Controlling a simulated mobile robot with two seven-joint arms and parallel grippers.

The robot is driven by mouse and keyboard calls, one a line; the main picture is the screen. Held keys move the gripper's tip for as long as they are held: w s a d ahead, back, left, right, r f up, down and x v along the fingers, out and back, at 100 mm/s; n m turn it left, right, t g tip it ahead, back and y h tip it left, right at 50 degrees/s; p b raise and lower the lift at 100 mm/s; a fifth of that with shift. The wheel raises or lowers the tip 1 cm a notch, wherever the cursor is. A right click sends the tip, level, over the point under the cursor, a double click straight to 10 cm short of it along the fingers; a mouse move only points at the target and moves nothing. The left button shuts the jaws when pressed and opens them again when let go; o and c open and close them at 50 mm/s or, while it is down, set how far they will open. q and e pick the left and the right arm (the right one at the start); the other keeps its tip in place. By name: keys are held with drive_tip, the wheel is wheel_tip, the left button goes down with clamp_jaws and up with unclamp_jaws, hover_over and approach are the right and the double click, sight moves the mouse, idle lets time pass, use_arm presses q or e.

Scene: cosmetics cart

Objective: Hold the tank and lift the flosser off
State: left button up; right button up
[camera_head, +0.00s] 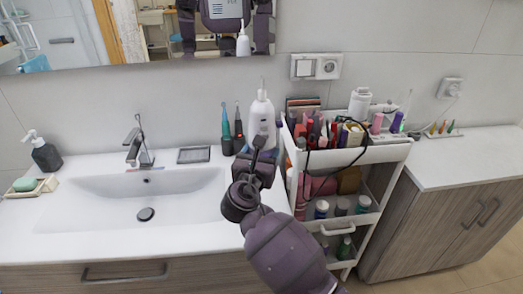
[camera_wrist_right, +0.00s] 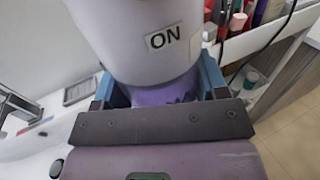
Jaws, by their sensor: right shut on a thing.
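The flosser (camera_head: 261,113) stands upright at the right end of the sink counter, a white bottle-like body with a thin nozzle on top. In the right wrist view its white body (camera_wrist_right: 140,35) carries an "ON" label. Below it a purple part, the tank (camera_wrist_right: 160,93), shows between the blue fingers. My right gripper (camera_head: 262,152) is shut around this lower part, just under the white body. The fingers hide much of the tank. My left gripper is not in view.
Two toothbrush-like items (camera_head: 232,132) stand close left of the flosser. A loaded white cart (camera_head: 345,158) with a dark cable is close on the right. The sink basin (camera_head: 130,200) and faucet (camera_head: 139,145) lie left. A mirror (camera_head: 150,30) hangs above.

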wheel_tip(320, 180, down, 2)
drive_tip(key=shift+f+b, duration=0.1)
drive_tip(key=shift+b, duration=0.4)
drive_tip(key=shift+f+b, duration=2.4)
drive_tip(key=shift+f, duration=2.6)
drive_tip(key=shift+f+b, duration=1)
drive_tip(key=shift+f, duration=1.05)
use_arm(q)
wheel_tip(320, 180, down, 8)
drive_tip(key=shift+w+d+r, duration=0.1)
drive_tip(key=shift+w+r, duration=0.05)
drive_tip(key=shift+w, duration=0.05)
use_arm(e)
drive_tip(key=shift+f, duration=0.25)
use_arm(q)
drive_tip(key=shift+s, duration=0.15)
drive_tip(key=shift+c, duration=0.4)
